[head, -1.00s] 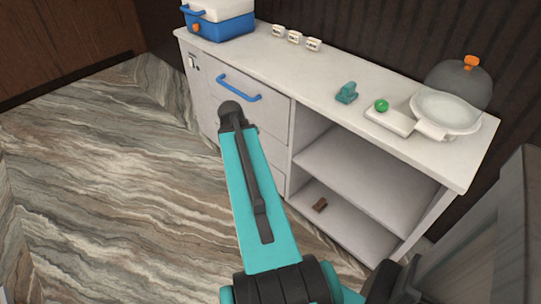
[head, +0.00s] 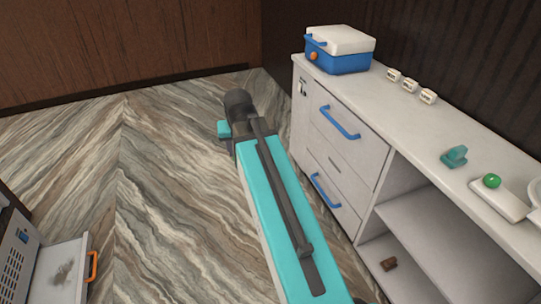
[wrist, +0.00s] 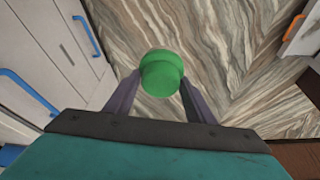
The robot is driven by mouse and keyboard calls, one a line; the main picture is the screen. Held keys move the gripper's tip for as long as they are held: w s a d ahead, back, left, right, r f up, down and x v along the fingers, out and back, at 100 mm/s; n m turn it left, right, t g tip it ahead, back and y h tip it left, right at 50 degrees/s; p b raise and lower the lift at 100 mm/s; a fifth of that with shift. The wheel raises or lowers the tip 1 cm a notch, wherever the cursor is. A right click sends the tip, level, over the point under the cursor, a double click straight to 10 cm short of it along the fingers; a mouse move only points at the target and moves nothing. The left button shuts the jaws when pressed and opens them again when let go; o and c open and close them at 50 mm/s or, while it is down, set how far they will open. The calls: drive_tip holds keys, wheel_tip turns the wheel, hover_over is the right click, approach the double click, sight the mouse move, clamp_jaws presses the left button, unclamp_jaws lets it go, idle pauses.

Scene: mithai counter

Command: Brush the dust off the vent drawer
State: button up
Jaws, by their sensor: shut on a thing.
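The vent drawer (head: 58,275) is pulled open at the lower left of the head view. It has a pale inside with a grey-brown dust patch (head: 63,273) and an orange handle (head: 92,266). What looks like the same orange handle shows at the upper right of the wrist view (wrist: 293,28). My gripper (wrist: 160,88) is shut on a round green piece (wrist: 161,73), seen end-on; no bristles show, so I cannot tell if it is the brush. My fingers are hidden behind my arm in the head view. The gripper is well apart from the drawer.
A slotted vent cabinet (head: 14,255) stands behind the drawer. A white counter (head: 455,125) with blue-handled drawers runs along the right. On it are a blue cooler (head: 338,58), small labelled blocks, a teal object (head: 454,156) and a green knob (head: 491,181). The patterned floor between is clear.

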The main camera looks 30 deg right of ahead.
drive_tip(key=a+r+n+y, duration=0.1)
drive_tip(key=a+r, duration=0.3)
drive_tip(key=a, duration=0.4)
drive_tip(key=w+a+r+n, duration=0.1)
drive_tip(key=a+r+n, duration=0.2)
drive_tip(key=a, duration=0.5)
drive_tip(key=shift+r+n+t+y, duration=0.3)
drive_tip(key=shift+r+n+y, duration=0.1)
drive_tip(key=shift+r, duration=0.15)
drive_tip(key=shift+w, duration=0.1)
